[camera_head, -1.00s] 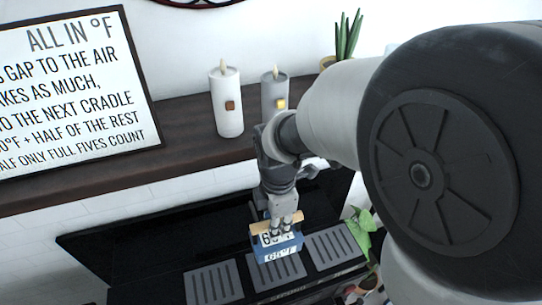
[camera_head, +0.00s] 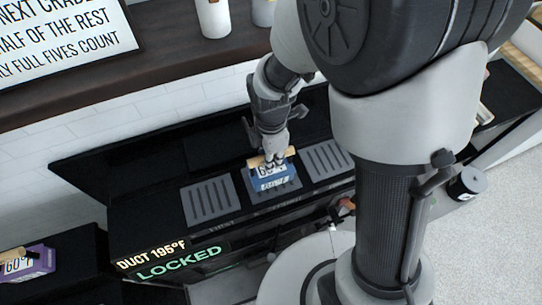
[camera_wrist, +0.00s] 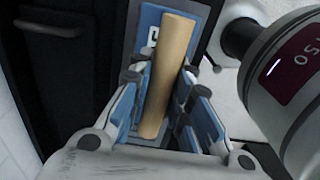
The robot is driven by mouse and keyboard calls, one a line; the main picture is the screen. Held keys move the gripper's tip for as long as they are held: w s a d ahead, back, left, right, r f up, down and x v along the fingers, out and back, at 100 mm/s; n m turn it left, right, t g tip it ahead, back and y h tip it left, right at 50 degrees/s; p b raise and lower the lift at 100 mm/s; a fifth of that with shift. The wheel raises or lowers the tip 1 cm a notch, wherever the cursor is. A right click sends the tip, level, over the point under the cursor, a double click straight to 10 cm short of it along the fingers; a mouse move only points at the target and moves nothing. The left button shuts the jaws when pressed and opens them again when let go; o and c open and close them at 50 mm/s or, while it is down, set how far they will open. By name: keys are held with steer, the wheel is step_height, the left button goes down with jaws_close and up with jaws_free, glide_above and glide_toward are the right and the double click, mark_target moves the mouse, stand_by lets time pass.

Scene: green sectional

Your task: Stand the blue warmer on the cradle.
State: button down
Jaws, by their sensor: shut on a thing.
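The blue warmer (camera_head: 272,180) is a blue block with a wooden bar handle and a white number label too small to read surely. My gripper (camera_head: 270,160) is shut on the handle from above. In the wrist view the handle (camera_wrist: 168,75) lies between the blue-padded fingers of my gripper (camera_wrist: 160,100), with the blue body beneath. The warmer is over the middle slotted grey cradle (camera_head: 256,198) and covers most of it. I cannot tell whether it touches the cradle.
Similar slotted pads lie left (camera_head: 210,203) and right (camera_head: 328,160) on the black unit. Its front display (camera_head: 180,262) reads DUCT 195°F, LOCKED. A sign (camera_head: 70,35) and candle (camera_head: 213,18) are on the shelf behind.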

steer(key=shift+r, duration=0.1)
steer(key=c, duration=1.5)
jaws_free()
steer(key=shift+o, duration=0.2)
step_height(320, 180, up, 12)
steer(key=p, duration=0.4)
steer(key=s+d+r+m+t, duration=0.4)
steer(key=s+d+r+m, duration=0.7)
steer(key=m, duration=1)
step_height(320, 180, up, 2)
steer(key=s, duration=0.2)
steer(key=shift+s+r+t, duration=0.2)
steer(key=shift+s+t, duration=0.1)
